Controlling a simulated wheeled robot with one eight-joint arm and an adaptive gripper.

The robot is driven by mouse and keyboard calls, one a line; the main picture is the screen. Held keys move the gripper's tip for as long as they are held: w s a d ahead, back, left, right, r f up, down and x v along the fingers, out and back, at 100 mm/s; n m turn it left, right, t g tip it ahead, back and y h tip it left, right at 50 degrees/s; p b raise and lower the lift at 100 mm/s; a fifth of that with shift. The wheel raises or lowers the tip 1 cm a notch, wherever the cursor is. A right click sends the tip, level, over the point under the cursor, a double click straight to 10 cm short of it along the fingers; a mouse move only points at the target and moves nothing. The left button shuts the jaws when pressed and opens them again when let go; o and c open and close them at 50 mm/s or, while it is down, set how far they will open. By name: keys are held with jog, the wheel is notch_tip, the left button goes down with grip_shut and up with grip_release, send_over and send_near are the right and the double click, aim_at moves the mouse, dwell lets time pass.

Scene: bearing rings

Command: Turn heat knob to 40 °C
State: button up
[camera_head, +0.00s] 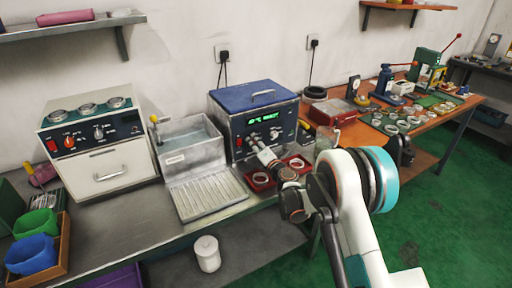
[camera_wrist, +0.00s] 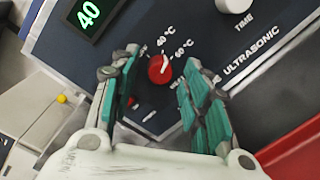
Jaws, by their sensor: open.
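The heat knob (camera_wrist: 159,68) is a red round knob with a white pointer mark on the dark front panel, between printed labels reading 40 °C and 60 °C. The pointer slants up and right; which label it meets exactly is hard to tell. My gripper (camera_wrist: 161,80) is open, with its green-padded fingers on the left and right of the knob in the picture and gaps to it. In the head view my gripper (camera_head: 259,150) is at the front of the ultrasonic cleaner (camera_head: 226,122), hiding the knob. The green display (camera_wrist: 88,13) shows 40.
A white TIME knob (camera_wrist: 233,4) is on the same panel. A red tray (camera_head: 262,184) with rings lies below the cleaner's front. A sink with a draining rack (camera_head: 208,192) and a white oven-like unit (camera_head: 105,172) stand to the left. A glass beaker (camera_head: 326,138) stands right.

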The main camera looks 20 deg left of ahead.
jog(key=shift+w+a, duration=0.15)
grip_shut()
jog(key=shift+n+b, duration=0.35)
jog(key=shift+n, duration=0.95)
grip_release()
